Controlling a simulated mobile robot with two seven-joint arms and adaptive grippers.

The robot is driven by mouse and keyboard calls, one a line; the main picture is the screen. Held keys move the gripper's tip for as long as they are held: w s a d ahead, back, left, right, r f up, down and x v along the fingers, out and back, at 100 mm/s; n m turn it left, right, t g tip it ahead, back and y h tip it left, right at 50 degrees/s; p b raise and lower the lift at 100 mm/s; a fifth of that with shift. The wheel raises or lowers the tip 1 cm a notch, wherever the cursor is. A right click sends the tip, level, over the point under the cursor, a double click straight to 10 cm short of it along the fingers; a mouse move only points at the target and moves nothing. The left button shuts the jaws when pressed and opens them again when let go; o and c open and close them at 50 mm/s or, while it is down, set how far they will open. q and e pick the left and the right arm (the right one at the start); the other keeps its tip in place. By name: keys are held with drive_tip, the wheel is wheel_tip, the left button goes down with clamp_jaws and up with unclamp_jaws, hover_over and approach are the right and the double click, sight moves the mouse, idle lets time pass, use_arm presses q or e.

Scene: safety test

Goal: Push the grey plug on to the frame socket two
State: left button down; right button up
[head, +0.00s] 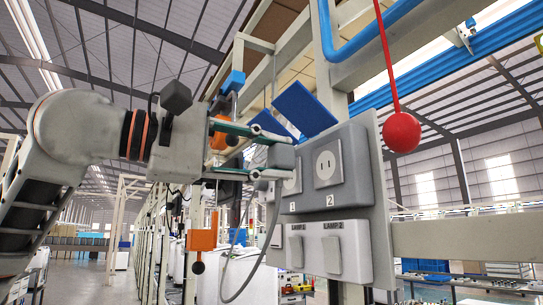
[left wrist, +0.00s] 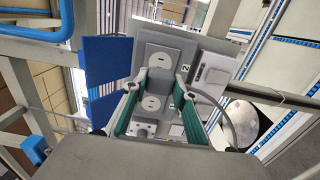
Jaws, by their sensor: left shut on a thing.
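My left gripper (head: 282,158) comes in from the left and is shut on the grey plug (head: 281,156). A grey cable (head: 246,285) hangs from the plug in a loop. The plug is in front of the panel, near socket one (head: 293,181) and left of frame socket two (head: 326,166), which is marked 2 and has an empty face. In the left wrist view, socket two (left wrist: 162,62) lies beyond the green fingers, and socket one (left wrist: 154,103) shows between them. The plug is hard to make out there. My right gripper is in neither view.
Two lamp switches, LAMP 1 (head: 297,252) and LAMP 2 (head: 332,254), sit below the sockets. Blue plates (head: 304,107) stick out above the panel's left side. A red ball (head: 402,132) hangs on a red cord at the right. An orange block (head: 203,240) hangs below my gripper.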

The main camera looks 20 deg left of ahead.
sight(271, 157)
use_arm(q)
drive_tip(key=shift+p+x, duration=0.35)
drive_tip(key=shift+x, duration=2.5)
drive_tip(key=shift+w+d, duration=0.3)
drive_tip(key=shift+w, duration=0.15)
drive_tip(key=c, duration=1.6)
unclamp_jaws()
drive_tip(key=shift+o, duration=0.2)
drive_tip(key=v, duration=1.2)
